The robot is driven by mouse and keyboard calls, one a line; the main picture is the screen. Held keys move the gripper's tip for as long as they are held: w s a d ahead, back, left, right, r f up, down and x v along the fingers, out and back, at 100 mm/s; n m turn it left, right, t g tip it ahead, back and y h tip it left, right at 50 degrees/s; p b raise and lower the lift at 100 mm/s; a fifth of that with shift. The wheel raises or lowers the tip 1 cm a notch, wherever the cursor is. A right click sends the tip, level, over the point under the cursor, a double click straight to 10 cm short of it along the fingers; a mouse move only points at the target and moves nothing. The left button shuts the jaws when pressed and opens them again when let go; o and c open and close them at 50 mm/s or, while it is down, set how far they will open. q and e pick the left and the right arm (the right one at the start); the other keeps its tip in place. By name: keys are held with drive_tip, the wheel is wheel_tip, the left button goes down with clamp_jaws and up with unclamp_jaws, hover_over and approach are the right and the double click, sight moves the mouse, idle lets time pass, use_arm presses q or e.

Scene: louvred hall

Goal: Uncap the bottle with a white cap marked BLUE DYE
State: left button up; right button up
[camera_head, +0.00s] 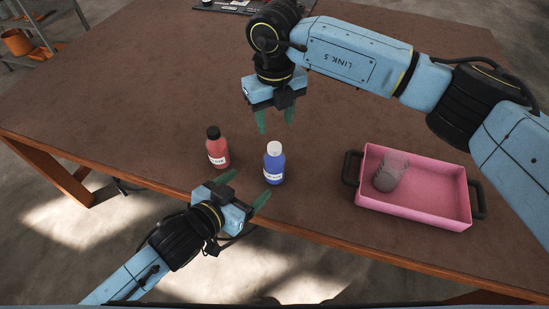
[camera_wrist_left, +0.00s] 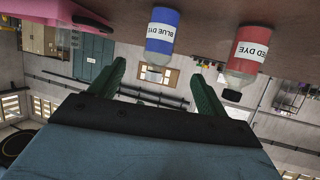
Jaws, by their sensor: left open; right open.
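The blue bottle (camera_head: 274,169) with a white cap (camera_head: 274,148) stands upright on the brown table, its white label facing the near edge. In the left wrist view the blue bottle (camera_wrist_left: 161,30) appears upside down, its label reading BLUE DYE, and its cap is low in that picture. My left gripper (camera_head: 247,190) is open and empty, near the table's front edge, just short of the bottle and apart from it. My right gripper (camera_head: 276,122) is open and empty, above and behind the bottle, fingers pointing down, not touching the cap.
A red bottle (camera_head: 217,148) with a black cap stands left of the blue one; its label in the left wrist view (camera_wrist_left: 252,52) reads RED DYE. The table's left part is clear.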

sight(268, 169)
use_arm(q)
drive_tip(key=x, duration=1.3)
drive_tip(key=shift+r, duration=0.15)
drive_tip(key=shift+c, duration=0.3)
clamp_jaws()
use_arm(e)
drive_tip(key=m, duration=1.3)
drive_tip(key=shift+m, duration=0.3)
drive_tip(key=shift+f, duration=4.05)
